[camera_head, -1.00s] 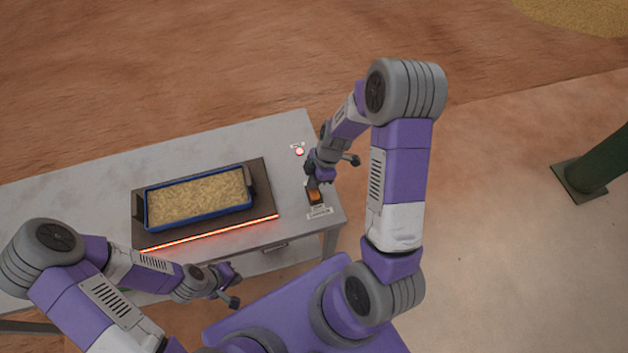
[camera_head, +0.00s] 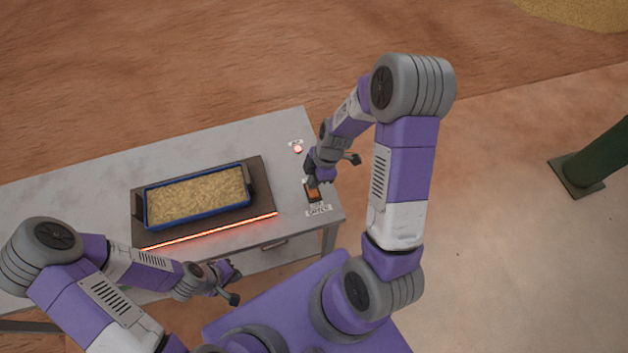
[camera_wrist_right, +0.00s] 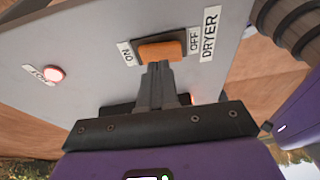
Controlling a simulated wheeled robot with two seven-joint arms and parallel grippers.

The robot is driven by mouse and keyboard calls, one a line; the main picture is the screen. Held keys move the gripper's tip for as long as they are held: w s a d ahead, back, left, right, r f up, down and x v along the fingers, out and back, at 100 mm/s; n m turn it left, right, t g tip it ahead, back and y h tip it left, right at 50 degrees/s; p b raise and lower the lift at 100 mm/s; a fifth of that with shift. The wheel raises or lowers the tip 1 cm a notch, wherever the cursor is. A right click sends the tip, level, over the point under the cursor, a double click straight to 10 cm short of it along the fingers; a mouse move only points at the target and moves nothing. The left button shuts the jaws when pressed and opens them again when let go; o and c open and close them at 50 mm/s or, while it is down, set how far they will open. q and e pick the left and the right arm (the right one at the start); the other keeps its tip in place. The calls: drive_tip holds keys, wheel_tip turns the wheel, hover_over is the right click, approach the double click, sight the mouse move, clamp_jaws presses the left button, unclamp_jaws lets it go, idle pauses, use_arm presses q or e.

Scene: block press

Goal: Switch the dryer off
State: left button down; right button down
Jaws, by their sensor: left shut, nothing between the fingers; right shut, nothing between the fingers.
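The dryer switch is an orange rocker (camera_wrist_right: 160,50) in a dark frame, with an ON label (camera_wrist_right: 127,53) on its left, an OFF label (camera_wrist_right: 194,41) on its right and a DRYER label (camera_wrist_right: 210,33) beyond. It also shows at the table's right end in the head view (camera_head: 314,195). My right gripper (camera_wrist_right: 158,68) is shut and empty, its tips at the rocker's near edge; I cannot tell if they touch. Which side of the rocker is down is unclear. My left gripper (camera_head: 230,280) is shut and empty in front of the table. A strip on the dryer plate (camera_head: 210,232) glows red-orange.
A blue tray (camera_head: 247,202) of pale grain sits on the dark plate (camera_head: 262,172). A lit red lamp (camera_head: 298,149), also in the wrist view (camera_wrist_right: 54,73), is behind the switch. The grey table (camera_head: 70,185) is bare at the left.

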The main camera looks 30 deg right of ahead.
drive_tip(key=r, duration=0.1)
drive_tip(key=r+p, duration=0.2)
drive_tip(key=shift+w+r, duration=0.25)
drive_tip(key=shift+r, duration=0.15)
drive_tip(key=v, duration=0.9)
drive_tip(key=shift+w+d+p, duration=0.3)
drive_tip(key=shift+w+p, duration=0.05)
drive_tip(key=shift+w, duration=0.05)
